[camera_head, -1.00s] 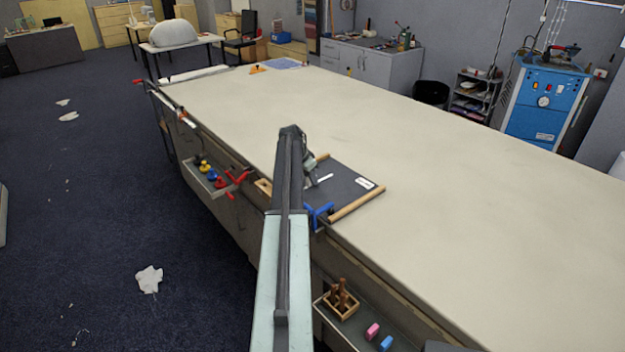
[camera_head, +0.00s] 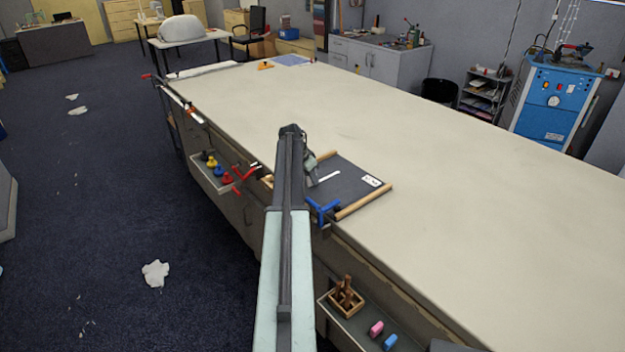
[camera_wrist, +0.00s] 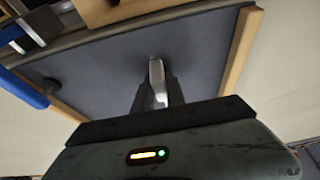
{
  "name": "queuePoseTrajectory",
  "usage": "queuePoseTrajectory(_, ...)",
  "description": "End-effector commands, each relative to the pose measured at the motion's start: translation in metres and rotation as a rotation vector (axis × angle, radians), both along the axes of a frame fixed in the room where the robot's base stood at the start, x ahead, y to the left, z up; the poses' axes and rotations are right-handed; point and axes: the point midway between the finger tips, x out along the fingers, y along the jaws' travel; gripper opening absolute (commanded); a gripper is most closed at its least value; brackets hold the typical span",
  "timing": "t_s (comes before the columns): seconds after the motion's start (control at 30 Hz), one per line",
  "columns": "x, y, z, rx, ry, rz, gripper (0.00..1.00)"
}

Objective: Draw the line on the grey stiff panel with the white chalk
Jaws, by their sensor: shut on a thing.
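The grey stiff panel (camera_head: 350,188) lies at the table's near edge; it also fills much of the wrist view (camera_wrist: 100,75). A short white line (camera_head: 330,176) shows on the panel in the head view, close to my gripper (camera_head: 312,179). In the wrist view my gripper (camera_wrist: 157,95) is shut on the white chalk (camera_wrist: 156,72), which points at the panel. The chalk's tip seems at the panel surface, but I cannot tell contact for sure. The chalk is not distinct in the head view. My arm hides the panel's left part there.
Wooden strips (camera_head: 364,202) edge the panel, with a blue clamp (camera_head: 322,212) at its near corner. A white label (camera_head: 372,181) lies on it. A tray of coloured knobs (camera_head: 216,172) and a wooden box (camera_head: 346,300) hang along the table side.

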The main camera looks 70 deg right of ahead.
Motion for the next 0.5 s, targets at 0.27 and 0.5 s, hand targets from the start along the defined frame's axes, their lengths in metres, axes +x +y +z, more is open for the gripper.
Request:
queuePoseTrajectory(0.27, 0.006, 0.011, -0.001, 0.000, 0.000, 0.001, 0.00)
queuePoseTrajectory(0.5, 0.009, 0.015, -0.001, 0.001, 0.000, 0.002, 0.00)
